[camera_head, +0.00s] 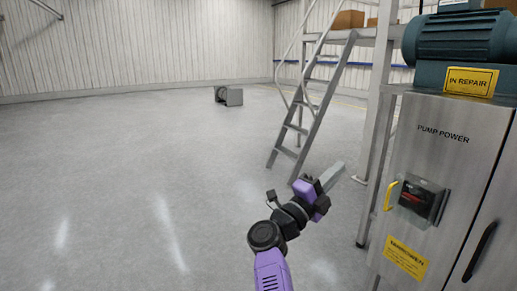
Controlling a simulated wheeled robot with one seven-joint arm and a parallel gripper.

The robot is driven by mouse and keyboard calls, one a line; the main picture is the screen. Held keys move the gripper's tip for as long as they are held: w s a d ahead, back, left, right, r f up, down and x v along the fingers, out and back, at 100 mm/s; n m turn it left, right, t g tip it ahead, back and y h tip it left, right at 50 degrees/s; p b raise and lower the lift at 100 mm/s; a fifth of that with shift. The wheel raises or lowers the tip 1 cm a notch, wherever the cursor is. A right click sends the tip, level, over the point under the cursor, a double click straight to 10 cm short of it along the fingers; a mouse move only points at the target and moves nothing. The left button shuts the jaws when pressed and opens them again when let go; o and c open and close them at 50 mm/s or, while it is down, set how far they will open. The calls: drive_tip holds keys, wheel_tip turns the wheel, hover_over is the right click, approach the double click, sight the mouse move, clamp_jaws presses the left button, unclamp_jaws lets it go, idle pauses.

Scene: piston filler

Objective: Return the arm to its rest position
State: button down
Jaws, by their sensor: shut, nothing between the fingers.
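My arm (270,262) is purple and black and reaches up from the bottom middle of the head view. My gripper (333,175) is at its end, shut and empty, pointing up and to the right. It is in front of the foot of the metal stairs in the picture and left of the grey cabinet (440,150), apart from it. Nothing hangs from the gripper.
The cabinet reads "PUMP POWER" and carries a dark switch (422,202), a yellow handle (390,196) and a black door handle (480,252). A teal motor (460,37) with an "IN REPAIR" sign (470,82) sits on top. Metal stairs (318,100) stand behind. Open floor (130,180) lies left.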

drive_tip(key=s+f+n+t+y, duration=0.3)
drive_tip(key=s+f+n+y, duration=0.3)
drive_tip(key=s+n, duration=0.3)
drive_tip(key=s+f+n+t+y, duration=0.3)
drive_tip(key=s+f+n+y, duration=0.2)
drive_tip(key=s+n+y, duration=0.4)
drive_tip(key=s+f+n+t+y, duration=0.35)
drive_tip(key=s+f+n, duration=0.25)
drive_tip(key=s+n, duration=0.3)
drive_tip(key=s+f+n+g, duration=0.1)
drive_tip(key=s+f+g, duration=0.25)
drive_tip(key=s, duration=1.15)
drive_tip(key=s+f+g, duration=0.3)
drive_tip(key=s+g, duration=0.2)
drive_tip(key=s, duration=1)
wheel_tip(320, 180, up, 24)
drive_tip(key=p, duration=2.3)
drive_tip(key=shift+s+f, duration=0.25)
drive_tip(key=shift+s, duration=0.1)
drive_tip(key=shift+a, duration=0.1)
